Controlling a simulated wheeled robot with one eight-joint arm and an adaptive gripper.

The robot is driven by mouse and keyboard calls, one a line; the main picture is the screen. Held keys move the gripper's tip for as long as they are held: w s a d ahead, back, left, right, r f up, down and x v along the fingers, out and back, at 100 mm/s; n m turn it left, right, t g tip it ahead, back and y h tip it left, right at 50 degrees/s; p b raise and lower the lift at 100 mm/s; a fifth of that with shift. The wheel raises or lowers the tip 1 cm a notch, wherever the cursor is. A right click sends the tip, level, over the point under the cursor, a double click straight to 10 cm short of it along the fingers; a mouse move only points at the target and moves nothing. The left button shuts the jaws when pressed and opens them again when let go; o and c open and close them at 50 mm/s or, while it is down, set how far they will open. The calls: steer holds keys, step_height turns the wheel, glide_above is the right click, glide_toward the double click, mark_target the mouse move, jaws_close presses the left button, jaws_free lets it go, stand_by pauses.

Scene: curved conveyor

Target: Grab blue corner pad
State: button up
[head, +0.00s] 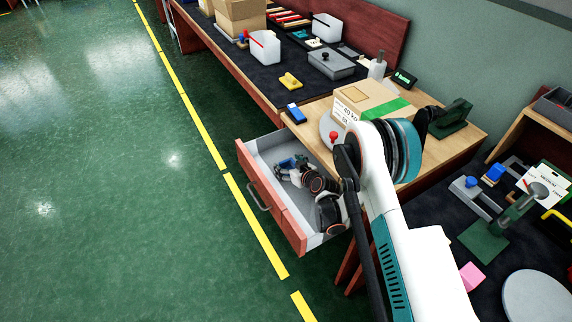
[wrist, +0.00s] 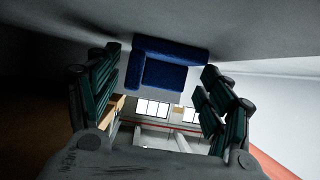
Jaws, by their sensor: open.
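The blue corner pad (wrist: 168,72) lies inside the open drawer, against its grey surface. In the wrist view it is a dark blue L-shaped piece just beyond and between my fingertips. In the head view only a small blue patch of it (head: 287,163) shows beside my fingers. My gripper (head: 283,170) is down inside the drawer, near its far left part. In the wrist view my gripper (wrist: 163,85) is open, with one finger left and one right of the pad, and nothing is clamped. Whether a finger touches the pad cannot be told.
The drawer (head: 272,203) has a red front and grey walls close around my gripper. A blue piece (head: 295,113) lies on the wooden top above. A cardboard box (head: 365,98) stands there too. Another dark table (head: 440,240) lies right. The green floor at left is clear.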

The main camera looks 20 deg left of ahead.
steer(key=shift+r, duration=0.1)
steer(key=c, duration=0.8)
steer(key=shift+r, duration=0.1)
